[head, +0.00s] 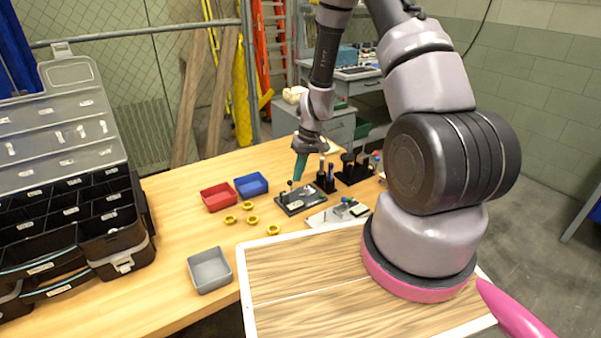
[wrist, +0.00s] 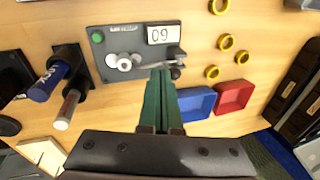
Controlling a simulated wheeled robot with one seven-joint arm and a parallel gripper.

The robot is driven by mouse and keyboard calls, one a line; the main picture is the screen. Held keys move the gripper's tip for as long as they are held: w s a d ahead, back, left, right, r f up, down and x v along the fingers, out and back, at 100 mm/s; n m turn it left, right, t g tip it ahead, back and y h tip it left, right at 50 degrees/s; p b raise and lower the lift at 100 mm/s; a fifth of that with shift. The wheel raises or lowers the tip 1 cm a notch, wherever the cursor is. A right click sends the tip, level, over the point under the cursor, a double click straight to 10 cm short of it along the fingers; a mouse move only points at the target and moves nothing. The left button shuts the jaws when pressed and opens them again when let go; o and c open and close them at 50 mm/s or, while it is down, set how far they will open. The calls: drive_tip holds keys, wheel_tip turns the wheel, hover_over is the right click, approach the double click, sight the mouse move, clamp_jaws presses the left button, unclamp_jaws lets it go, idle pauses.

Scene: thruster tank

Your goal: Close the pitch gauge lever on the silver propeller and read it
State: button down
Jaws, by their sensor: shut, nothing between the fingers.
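The pitch gauge is a dark grey plate (head: 301,203) on the wooden table, and it also shows in the wrist view (wrist: 100,42). It carries a round green part (wrist: 98,37), a white display (wrist: 163,34) with dark digits too small to read surely, and a silver propeller (wrist: 124,62). A metal lever (wrist: 177,63) with a dark knob sits at the plate's near right edge in the wrist view. My gripper (wrist: 160,73) has green fingers, shut and empty. Its tips are at the plate's near edge, beside the lever; contact is unclear. It also shows above the gauge in the head view (head: 297,178).
A red bin (head: 218,198) and a blue bin (head: 251,185) stand left of the gauge. Several yellow rings (head: 252,219) lie in front of them. Black holders with handled tools (head: 355,170) stand right. A grey bin (head: 209,271) is near the front edge.

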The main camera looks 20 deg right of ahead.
sight(289, 182)
drive_tip(key=shift+s+a+r+h, duration=0.25)
drive_tip(key=shift+a+r+h, duration=0.1)
drive_tip(key=shift+a, duration=0.35)
drive_tip(key=shift+s+a+r+h, duration=0.2)
drive_tip(key=shift+a+r+h, duration=0.15)
drive_tip(key=shift+a, duration=0.3)
drive_tip(key=shift+r, duration=0.1)
idle(0.6)
